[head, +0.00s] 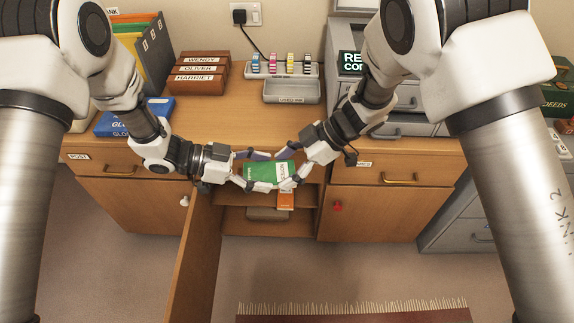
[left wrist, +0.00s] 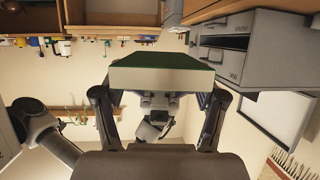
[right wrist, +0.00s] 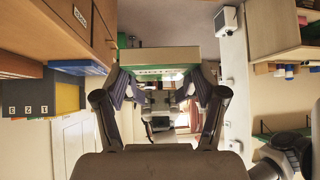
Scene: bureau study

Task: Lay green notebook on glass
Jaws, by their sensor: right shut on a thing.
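The green notebook (head: 262,173), with a white lettered strip, is held level between my two grippers in front of the desk's open middle compartment. My right gripper (head: 287,170) is shut on it from the right; the right wrist view shows the notebook (right wrist: 165,58) between both fingers. My left gripper (head: 246,170) reaches it from the left. In the left wrist view its fingers stand wide apart on either side of the notebook (left wrist: 162,75), and contact is hard to tell. I cannot make out a glass surface for certain.
An open door (head: 196,262) juts forward below my left gripper. An orange item (head: 286,199) and a grey-brown item (head: 268,214) lie in the compartment. Blue books (head: 122,122), brown boxes (head: 197,85), a grey tray (head: 292,91) and grey drawers stand on the desk. The middle desktop is clear.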

